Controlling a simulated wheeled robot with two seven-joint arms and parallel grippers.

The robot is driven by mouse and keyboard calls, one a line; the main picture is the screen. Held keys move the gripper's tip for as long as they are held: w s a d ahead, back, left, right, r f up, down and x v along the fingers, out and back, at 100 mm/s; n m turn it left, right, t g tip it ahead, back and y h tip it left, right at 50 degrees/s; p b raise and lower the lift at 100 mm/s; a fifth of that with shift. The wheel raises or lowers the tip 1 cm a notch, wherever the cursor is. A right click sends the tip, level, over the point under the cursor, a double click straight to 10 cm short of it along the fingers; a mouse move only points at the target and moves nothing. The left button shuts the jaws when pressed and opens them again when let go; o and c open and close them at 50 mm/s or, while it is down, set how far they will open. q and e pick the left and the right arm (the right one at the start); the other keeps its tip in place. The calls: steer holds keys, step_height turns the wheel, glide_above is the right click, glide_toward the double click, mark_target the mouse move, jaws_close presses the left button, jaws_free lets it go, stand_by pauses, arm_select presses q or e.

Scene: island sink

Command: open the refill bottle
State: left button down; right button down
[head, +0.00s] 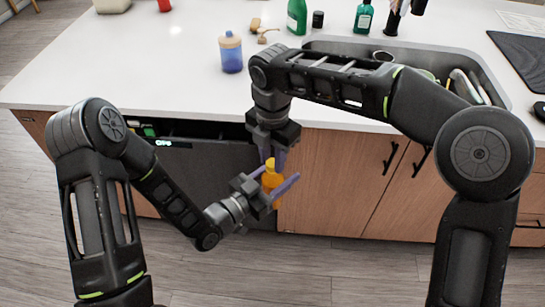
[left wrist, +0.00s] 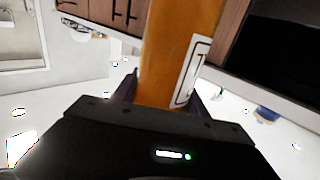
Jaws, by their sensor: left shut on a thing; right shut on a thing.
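The orange refill bottle (head: 269,182) is held in the air in front of the island cabinets in the head view. My left gripper (head: 275,191) is shut on its body from the lower left. The bottle also fills the upper middle of the left wrist view (left wrist: 178,55), with a white label on its side. My right gripper (head: 271,161) comes down from above and is shut at the bottle's top, around its yellow-orange cap (head: 271,163). The fingers partly hide the cap, and I cannot tell whether it is loose.
The white counter (head: 150,75) is behind, with a blue jar (head: 231,55), a green bottle (head: 297,17) and a dark green bottle (head: 363,18). The sink (head: 335,45) lies behind my right arm. Wooden cabinets (head: 335,185) and a dark dishwasher front (head: 200,170) stand behind the grippers.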

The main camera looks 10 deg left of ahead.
steer(key=shift+n, duration=1.1)
steer(key=shift+r, duration=0.15)
steer(key=shift+r, duration=0.95)
steer(key=shift+r, duration=0.1)
steer(key=shift+r, duration=1.95)
steer(key=shift+d, duration=0.1)
